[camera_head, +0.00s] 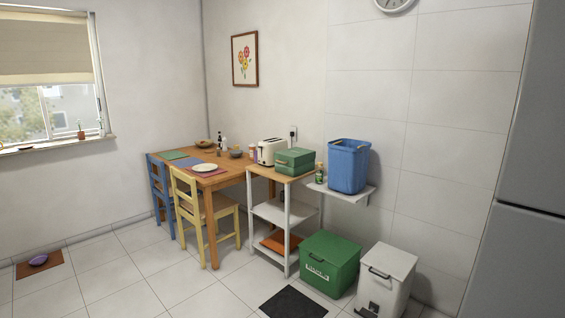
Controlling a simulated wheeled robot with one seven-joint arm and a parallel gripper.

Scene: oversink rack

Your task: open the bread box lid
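A green lidded box (295,161) stands on the wooden top of a white cart, beside the toaster. It looks like the bread box, and its lid appears shut. A larger green lidded box (330,266) sits on the floor in front of the cart. It has a handle and a pale label on its front, too small to read, and its lid also looks shut. My gripper is not in view.
The cart (287,235) stands between the dining table (225,178) and a wall shelf (347,194) with a blue bin (348,166). A toaster (271,151) and yellow chair (206,212) are left; a white bin (388,277) is right. Floor at front left is largely clear.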

